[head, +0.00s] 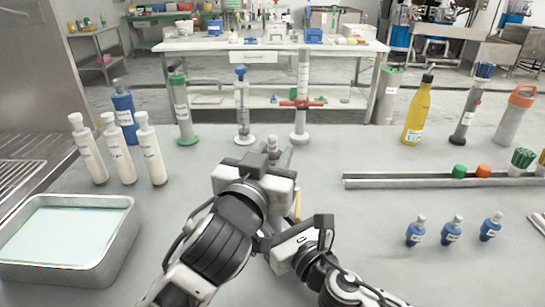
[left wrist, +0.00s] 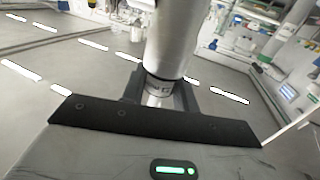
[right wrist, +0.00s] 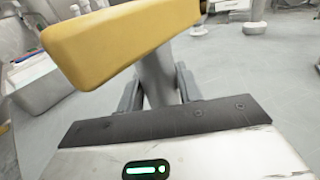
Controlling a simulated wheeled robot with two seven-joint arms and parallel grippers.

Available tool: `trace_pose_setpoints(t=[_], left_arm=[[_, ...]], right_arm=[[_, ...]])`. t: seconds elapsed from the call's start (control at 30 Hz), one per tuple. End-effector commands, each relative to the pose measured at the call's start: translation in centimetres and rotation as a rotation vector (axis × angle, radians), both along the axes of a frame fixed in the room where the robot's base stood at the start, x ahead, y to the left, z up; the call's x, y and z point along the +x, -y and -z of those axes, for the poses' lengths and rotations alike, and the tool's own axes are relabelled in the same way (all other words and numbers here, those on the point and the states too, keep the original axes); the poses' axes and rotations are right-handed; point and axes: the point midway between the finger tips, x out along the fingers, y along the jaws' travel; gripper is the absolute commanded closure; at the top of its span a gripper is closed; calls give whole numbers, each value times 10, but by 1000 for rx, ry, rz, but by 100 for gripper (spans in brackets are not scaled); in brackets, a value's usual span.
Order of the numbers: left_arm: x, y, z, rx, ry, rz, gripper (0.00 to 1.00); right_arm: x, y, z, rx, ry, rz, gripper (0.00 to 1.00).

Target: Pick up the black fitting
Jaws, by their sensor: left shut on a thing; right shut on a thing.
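My left gripper (head: 276,160) is shut on a grey cylinder (head: 272,146) above the middle of the table. In the left wrist view this cylinder (left wrist: 180,40) stands up large between the fingers (left wrist: 160,92). My right gripper (right wrist: 158,88) is shut on a grey part (right wrist: 157,72) beneath a yellow bar (right wrist: 120,40). In the head view the yellow bar (head: 298,205) shows as a thin strip just right of my left gripper. A small dark piece (right wrist: 204,6) shows at the bar's far end; I cannot tell whether it is the black fitting. My arms hide much of both held parts.
White bottles (head: 117,150) and a metal tray (head: 130,225) stand at left. Tall cylinders (head: 243,110) stand at the back. A metal rail (head: 400,182) with coloured caps and small blue bottles (head: 451,232) are at right. A yellow bottle (head: 417,115) stands behind the rail.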

Motion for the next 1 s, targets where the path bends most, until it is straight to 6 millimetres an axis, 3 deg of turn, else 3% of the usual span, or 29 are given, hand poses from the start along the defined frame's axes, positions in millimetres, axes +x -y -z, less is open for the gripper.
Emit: trace_pose_setpoints(t=[0.17,0.43,0.6,0.97,1.0], left_arm=[[0,0,-12,-3,4,-1,92],[0,1,-67,-5,9,1,92],[0,0,-92,-3,4,0,92],[0,0,-101,0,1,0,92],[0,0,-100,0,0,0,92]], right_arm=[[0,0,0,0,0,0,100],[0,0,0,0,0,0,100],[0,0,0,0,0,0,100],[0,0,0,0,0,0,100],[0,0,0,0,0,0,62]])
